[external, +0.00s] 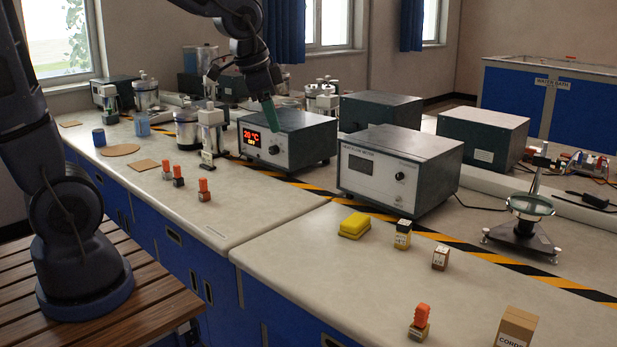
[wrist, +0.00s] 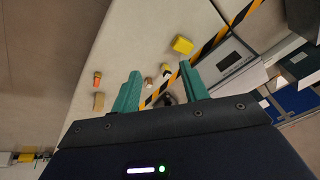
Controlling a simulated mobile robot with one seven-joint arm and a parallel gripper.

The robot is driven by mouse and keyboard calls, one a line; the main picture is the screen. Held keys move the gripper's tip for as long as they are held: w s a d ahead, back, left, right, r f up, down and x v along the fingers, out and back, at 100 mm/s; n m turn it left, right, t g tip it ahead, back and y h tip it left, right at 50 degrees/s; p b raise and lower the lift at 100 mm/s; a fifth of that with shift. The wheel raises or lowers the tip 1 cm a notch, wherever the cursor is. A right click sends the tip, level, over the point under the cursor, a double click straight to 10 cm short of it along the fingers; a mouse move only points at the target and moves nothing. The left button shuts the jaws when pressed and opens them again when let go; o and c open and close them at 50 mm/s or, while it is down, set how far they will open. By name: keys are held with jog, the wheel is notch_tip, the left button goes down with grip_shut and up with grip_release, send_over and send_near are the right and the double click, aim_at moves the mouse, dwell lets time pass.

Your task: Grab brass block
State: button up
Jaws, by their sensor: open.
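Two small labelled blocks stand on the right bench: a dark-topped block with a yellowish lower part (external: 403,235) and a brown block (external: 440,257). I cannot read their labels, so which one is brass is unclear. In the wrist view the dark-topped block (wrist: 166,69) and the brown block (wrist: 148,81) appear far beyond the fingers, well apart from them.
A yellow sponge (external: 354,226) lies left of the blocks. An orange-knobbed piece (external: 419,322) and a cardboard box (external: 515,328) stand near the front. The flow meter box (external: 398,170) and a glass-topped stand (external: 528,210) are behind. Bench between is clear.

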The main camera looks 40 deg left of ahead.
jog(key=w+d+f+m+h, duration=0.1)
jog(key=w+d+f+m, duration=0.25)
jog(key=d+f, duration=0.45)
jog(key=m+g+h, duration=0.3)
jog(key=m+g, duration=0.1)
jog(key=m, duration=0.2)
send_near(422, 305)
jog(key=shift+x, duration=5.5)
grip_shut()
